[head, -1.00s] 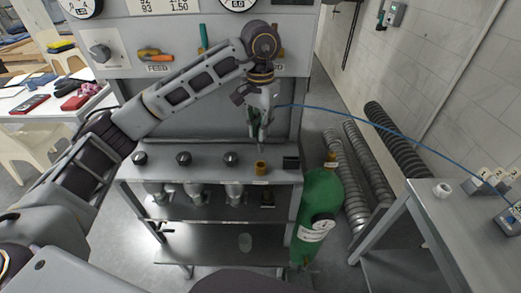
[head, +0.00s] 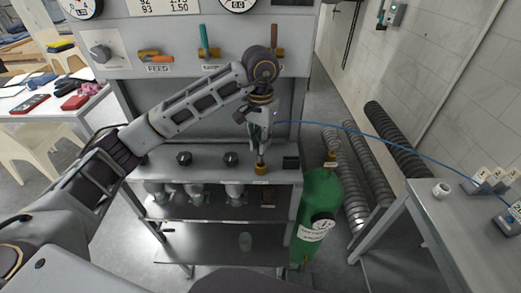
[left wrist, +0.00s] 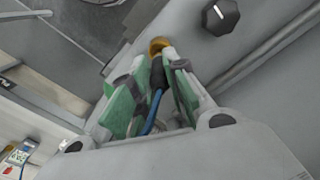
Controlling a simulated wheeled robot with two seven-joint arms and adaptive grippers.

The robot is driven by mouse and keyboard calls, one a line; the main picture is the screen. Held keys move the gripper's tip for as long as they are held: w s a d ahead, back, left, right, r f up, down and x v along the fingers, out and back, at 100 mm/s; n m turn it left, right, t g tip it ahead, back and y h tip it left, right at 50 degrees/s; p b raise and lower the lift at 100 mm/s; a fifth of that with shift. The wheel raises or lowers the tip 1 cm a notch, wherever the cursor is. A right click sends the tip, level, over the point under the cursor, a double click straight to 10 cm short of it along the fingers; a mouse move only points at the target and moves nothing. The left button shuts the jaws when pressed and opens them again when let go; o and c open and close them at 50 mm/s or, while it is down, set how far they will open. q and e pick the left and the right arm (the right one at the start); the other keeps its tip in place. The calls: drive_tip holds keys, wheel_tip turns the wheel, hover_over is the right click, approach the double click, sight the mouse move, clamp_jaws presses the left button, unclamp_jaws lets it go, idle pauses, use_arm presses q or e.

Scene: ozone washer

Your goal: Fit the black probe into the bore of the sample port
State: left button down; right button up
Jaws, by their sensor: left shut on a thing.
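The brass sample port (head: 260,169) stands on the grey bench shelf, right of the black knobs. My left gripper (head: 261,150) is directly above it, pointing down. In the left wrist view its green-padded fingers (left wrist: 155,85) are shut on the black probe (left wrist: 157,74), with a blue cable (left wrist: 152,115) coming out of its back end. The brass port (left wrist: 159,44) shows just beyond the probe's far end, lined up with it. The probe's tip is at or very near the port's mouth; I cannot tell whether it is inside the bore. My right gripper is not in view.
Black knobs (head: 184,158) line the shelf to the left, and a small black block (head: 291,162) sits right of the port. The blue cable (head: 350,129) runs right to a side table (head: 450,214). A green gas cylinder (head: 320,205) stands below right.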

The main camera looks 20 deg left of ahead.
use_arm(q)
drive_tip(key=shift+f+p, duration=0.4)
drive_tip(key=shift+f, duration=1.4)
drive_tip(key=shift+f, duration=0.2)
drive_tip(key=c, duration=1.4)
unclamp_jaws()
drive_tip(key=shift+r, duration=0.15)
drive_tip(key=shift+r+b, duration=0.7)
drive_tip(key=shift+r, duration=1.85)
wheel_tip(320, 180, up, 7)
hover_over(261, 163)
drive_tip(key=shift+w+a, duration=0.25)
drive_tip(key=shift+w, duration=0.2)
